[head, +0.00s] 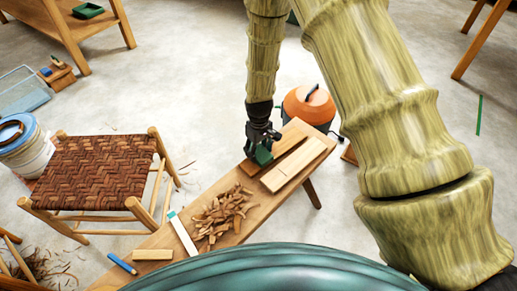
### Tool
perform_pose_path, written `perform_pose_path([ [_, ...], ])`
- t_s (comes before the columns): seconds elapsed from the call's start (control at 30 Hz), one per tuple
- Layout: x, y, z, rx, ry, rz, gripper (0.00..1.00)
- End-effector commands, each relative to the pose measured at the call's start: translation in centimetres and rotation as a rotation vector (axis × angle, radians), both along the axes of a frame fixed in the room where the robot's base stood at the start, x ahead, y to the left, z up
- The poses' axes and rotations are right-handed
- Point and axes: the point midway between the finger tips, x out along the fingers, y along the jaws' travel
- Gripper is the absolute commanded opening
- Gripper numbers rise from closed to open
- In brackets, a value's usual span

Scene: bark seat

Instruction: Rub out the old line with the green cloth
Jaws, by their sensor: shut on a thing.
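My gripper (262,146) points down over the far end of the wooden bench (235,229). It is shut on the green cloth (264,156), which is bunched under the fingertips. The cloth is at the left edge of a wooden board (283,150) and looks close to its surface; I cannot tell whether it touches. A second, paler board (298,166) lies just right of it, with a thin mark across it near its lower left end. The surface under the cloth and gripper is hidden, and I cannot make out a line there.
A pile of shavings (222,214), a pale strip with a green end (182,233), a small wood block (153,254) and a blue object (121,263) lie on the bench. A woven stool (98,168) stands left. An orange round container (308,106) stands behind the bench.

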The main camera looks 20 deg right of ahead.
Motion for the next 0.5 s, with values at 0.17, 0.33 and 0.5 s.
perform_pose_path([
  [0.17, 0.01, 0.00, -0.27, 0.000, 0.000, 0.000, 0.38],
  [0.33, 0.02, 0.00, -0.48, 0.000, 0.000, 0.000, 0.38],
  [0.5, -0.17, -0.07, -0.38, 0.000, 0.000, -0.001, 0.38],
])
